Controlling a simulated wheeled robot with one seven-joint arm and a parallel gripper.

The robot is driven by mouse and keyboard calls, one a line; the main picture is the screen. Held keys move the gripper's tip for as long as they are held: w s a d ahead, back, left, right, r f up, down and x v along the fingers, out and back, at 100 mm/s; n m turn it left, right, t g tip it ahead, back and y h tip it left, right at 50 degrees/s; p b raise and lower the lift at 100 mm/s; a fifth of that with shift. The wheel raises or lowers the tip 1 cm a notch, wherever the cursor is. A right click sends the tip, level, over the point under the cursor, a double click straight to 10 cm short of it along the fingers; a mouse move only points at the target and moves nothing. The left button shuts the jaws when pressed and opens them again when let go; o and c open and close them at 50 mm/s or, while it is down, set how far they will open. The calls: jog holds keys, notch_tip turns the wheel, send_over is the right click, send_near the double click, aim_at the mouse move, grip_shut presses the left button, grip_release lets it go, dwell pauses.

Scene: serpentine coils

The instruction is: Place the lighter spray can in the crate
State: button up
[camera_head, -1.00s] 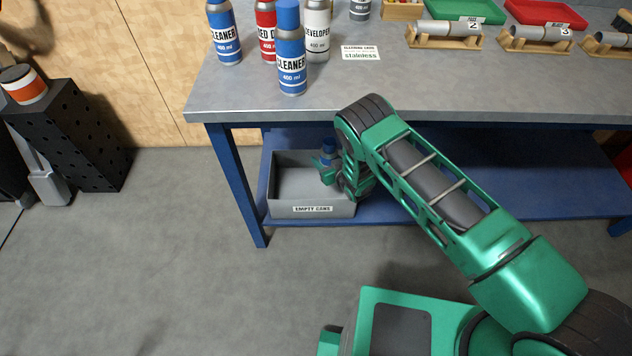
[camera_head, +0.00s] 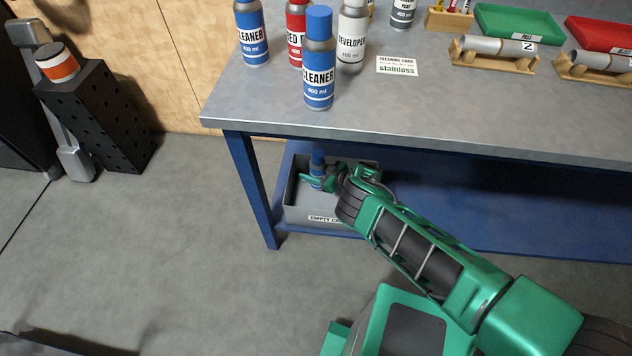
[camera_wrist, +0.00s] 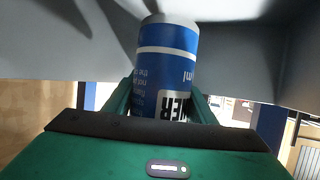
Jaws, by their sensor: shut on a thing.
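My gripper (camera_head: 317,182) is shut on a blue-capped spray can (camera_head: 318,160) over the crate on the table's lower shelf. In the wrist view, the can (camera_wrist: 167,60) sits between the two green fingers, with its blue and white label showing and its pale end pointing at the crate's grey interior. The grey crate (camera_head: 302,213) carries an "EMPTY CANS" label, partly hidden by my arm. I cannot tell whether the can touches the crate's floor.
On the tabletop stand blue cleaner cans (camera_head: 318,65), a red can (camera_head: 297,25) and a white developer can (camera_head: 352,40). A card reading "stainless" (camera_head: 397,66) lies beside them. The blue table leg (camera_head: 250,185) stands left of the crate. The shelf (camera_head: 480,215) to the right is clear.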

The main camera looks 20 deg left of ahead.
jog(key=shift+f, duration=2.5)
jog(key=o, duration=1.1)
jog(key=shift+v, duration=3.8)
